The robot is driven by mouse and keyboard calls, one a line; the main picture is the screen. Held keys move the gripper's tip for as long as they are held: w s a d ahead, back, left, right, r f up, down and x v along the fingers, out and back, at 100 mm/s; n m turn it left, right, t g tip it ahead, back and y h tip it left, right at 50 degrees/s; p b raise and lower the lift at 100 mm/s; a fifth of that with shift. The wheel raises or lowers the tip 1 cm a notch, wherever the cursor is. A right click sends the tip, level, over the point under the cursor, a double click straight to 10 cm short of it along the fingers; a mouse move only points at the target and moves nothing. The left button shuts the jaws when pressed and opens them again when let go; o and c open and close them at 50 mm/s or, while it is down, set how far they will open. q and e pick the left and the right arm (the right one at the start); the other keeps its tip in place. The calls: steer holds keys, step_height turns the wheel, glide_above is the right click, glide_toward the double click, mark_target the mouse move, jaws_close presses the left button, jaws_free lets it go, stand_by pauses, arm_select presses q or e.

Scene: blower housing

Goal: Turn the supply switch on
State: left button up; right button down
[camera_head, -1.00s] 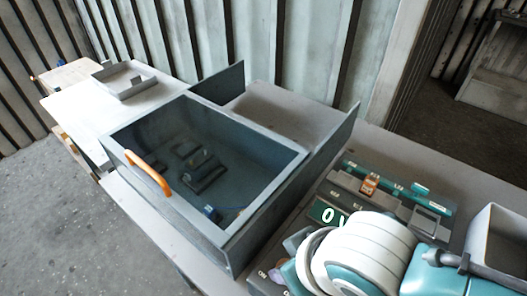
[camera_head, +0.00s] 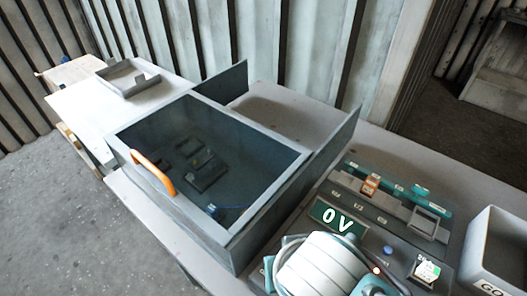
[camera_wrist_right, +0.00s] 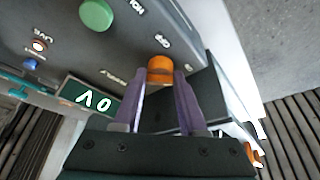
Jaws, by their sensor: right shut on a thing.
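I cannot tell which way the knob points. The panel's display (camera_head: 337,218) reads 0 V; it also shows upside down in the right wrist view (camera_wrist_right: 90,98). In the head view my right arm hides the knob and the fingers. My left gripper is not in view.
A grey open box (camera_head: 225,222) with an orange handle (camera_head: 153,172) stands left of the panel, dark parts inside. A grey bin (camera_head: 499,247) stands at the right. The panel carries a large green button (camera_wrist_right: 97,14) and a blue button (camera_head: 388,250).

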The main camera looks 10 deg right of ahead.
steer(key=shift+c, duration=2.3)
jaws_free()
steer(key=shift+r, duration=0.15)
steer(key=shift+s+r, duration=0.15)
steer(key=shift+r, duration=0.15)
steer(key=p+v, duration=0.3)
steer(key=v, duration=0.6)
